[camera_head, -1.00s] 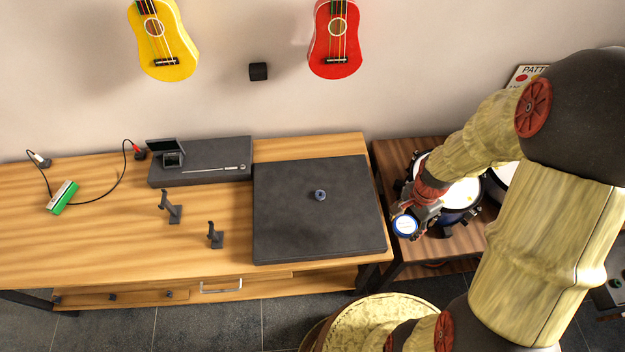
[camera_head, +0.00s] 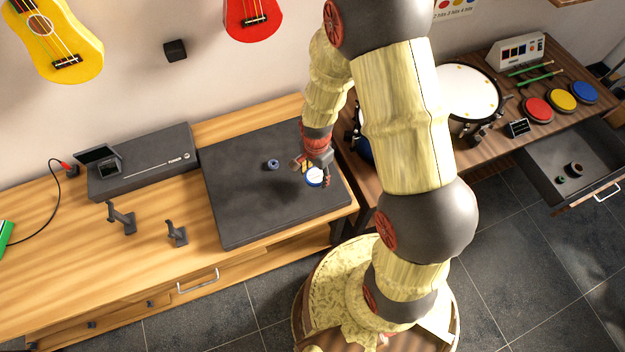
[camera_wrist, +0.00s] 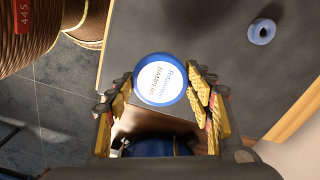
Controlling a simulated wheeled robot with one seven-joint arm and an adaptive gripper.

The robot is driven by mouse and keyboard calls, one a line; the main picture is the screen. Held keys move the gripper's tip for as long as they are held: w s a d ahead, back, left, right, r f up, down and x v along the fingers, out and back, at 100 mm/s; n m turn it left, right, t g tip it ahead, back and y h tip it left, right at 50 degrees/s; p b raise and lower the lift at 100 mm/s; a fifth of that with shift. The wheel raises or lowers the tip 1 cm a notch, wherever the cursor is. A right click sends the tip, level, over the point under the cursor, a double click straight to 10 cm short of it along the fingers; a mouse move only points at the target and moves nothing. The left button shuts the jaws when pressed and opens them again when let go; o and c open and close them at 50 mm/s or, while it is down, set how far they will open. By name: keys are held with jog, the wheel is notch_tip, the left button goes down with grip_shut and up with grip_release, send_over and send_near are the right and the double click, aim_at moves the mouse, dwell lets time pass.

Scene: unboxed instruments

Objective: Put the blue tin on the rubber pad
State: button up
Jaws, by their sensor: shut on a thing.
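The blue tin, with a white lettered lid, is between the fingers of my gripper (camera_wrist: 163,100) in the wrist view. The tin's lid (camera_wrist: 161,80) faces the wrist camera. In the head view the tin (camera_head: 315,177) is at my gripper (camera_head: 315,170), over the right part of the dark rubber pad (camera_head: 250,215). The pad also shows in the wrist view (camera_wrist: 190,30). Whether the tin touches the pad or is held above it I cannot tell. The tin's lower part is hidden.
A small blue ring (camera_head: 273,164) lies on the pad left of my gripper, also in the wrist view (camera_wrist: 261,31). A grey case (camera_head: 145,165) and two small stands are left of the pad. A drum (camera_head: 462,90) and coloured pads are on the right table, with an open drawer (camera_head: 580,165).

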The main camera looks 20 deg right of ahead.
aim_at(313, 176)
jog(key=shift+w+a+f, duration=0.1)
jog(key=shift+a+f, duration=0.2)
jog(key=shift+f, duration=0.1)
jog(key=shift+w+a+f+b, duration=0.1)
jog(key=shift+f+b, duration=0.25)
jog(key=shift+f, duration=1.3)
jog(key=shift+f, duration=0.1)
jog(key=o, duration=1.2)
jog(key=shift+c, duration=0.2)
